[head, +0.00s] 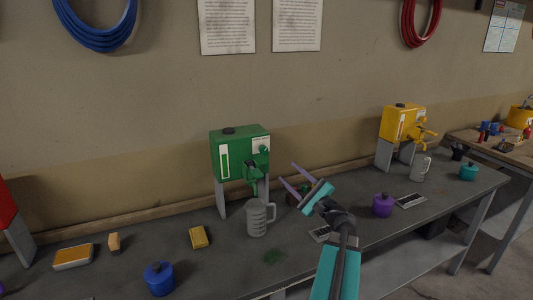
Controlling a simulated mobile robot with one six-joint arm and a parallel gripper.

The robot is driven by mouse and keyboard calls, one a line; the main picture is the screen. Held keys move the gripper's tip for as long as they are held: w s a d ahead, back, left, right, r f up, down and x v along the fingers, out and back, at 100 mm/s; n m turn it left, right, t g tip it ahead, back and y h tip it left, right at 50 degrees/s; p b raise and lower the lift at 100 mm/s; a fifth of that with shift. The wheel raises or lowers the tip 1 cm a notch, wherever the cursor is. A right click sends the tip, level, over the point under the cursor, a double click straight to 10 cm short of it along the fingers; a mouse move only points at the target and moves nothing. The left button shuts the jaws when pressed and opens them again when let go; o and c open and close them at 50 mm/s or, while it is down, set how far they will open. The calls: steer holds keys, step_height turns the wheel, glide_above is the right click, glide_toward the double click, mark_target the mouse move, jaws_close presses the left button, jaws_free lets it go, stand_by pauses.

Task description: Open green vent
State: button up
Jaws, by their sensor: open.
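The green oil drum (227,147) stands on a grey stand at the back of the workbench, against the wall. It has a dark cap (228,130) on top, a green knob (264,149) high on its front right and a green tap (252,174) below. I cannot tell which part is the vent, or whether it is open. A grey measuring jug (258,219) stands upright below and in front of the tap. My gripper (288,174) is open and empty, with purple fingers pointing up-left. In the picture it is right of the drum, apart from it.
A yellow drum (391,124) with another jug (420,168) stands farther right. A purple canister (382,205) is right of my arm. A blue canister (160,279), a sponge (199,238) and a green stain (274,257) are on the bench (222,265). A pot partly shows behind my gripper.

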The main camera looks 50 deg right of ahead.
mark_target(265, 151)
steer(key=shift+w+d, duration=0.1)
steer(key=p+x, duration=0.5)
steer(key=x, duration=0.8)
steer(key=shift+w, duration=0.25)
steer(key=shift+c, duration=0.2)
steer(key=c, duration=1)
